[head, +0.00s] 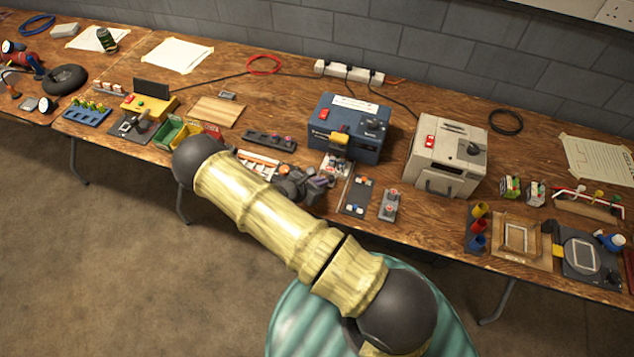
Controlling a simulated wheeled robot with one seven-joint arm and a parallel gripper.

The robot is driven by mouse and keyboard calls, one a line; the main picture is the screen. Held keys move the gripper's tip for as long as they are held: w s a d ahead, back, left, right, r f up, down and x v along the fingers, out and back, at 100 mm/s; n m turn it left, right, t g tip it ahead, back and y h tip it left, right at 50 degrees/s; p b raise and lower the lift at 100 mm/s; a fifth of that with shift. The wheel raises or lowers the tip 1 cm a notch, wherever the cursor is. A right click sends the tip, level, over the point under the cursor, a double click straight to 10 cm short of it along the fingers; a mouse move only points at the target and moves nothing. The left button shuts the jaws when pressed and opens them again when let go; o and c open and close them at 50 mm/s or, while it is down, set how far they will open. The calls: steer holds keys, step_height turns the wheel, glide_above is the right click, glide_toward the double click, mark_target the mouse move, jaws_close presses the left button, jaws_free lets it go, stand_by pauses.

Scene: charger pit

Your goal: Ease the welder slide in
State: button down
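A dark blue box machine (322,138) stands at the middle of the bench, with a red switch, a white label and a dark knob on top. My gripper (312,186) is a dark shape in front of the blue machine, low over the bench's front edge. My arm partly hides it, and its fingers are unclear.
Small parts trays (355,197) lie just right of my gripper. A dark strip with knobs (270,140) and a wooden board (215,111) lie to the left. A white power strip (349,73) with cables runs behind. Coloured cups and frames fill the right end.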

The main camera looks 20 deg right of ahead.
steer(key=shift+a, duration=0.35)
steer(key=a, duration=0.1)
steer(key=s+a, duration=0.2)
steer(key=a, duration=0.1)
steer(key=shift+r, duration=0.3)
steer(key=shift+b+v, duration=0.6)
steer(key=shift+v, duration=1.7)
steer(key=v, duration=0.4)
steer(key=shift+s+r+b, duration=0.1)
steer(key=shift+s+b, duration=0.1)
steer(key=shift+b, duration=0.15)
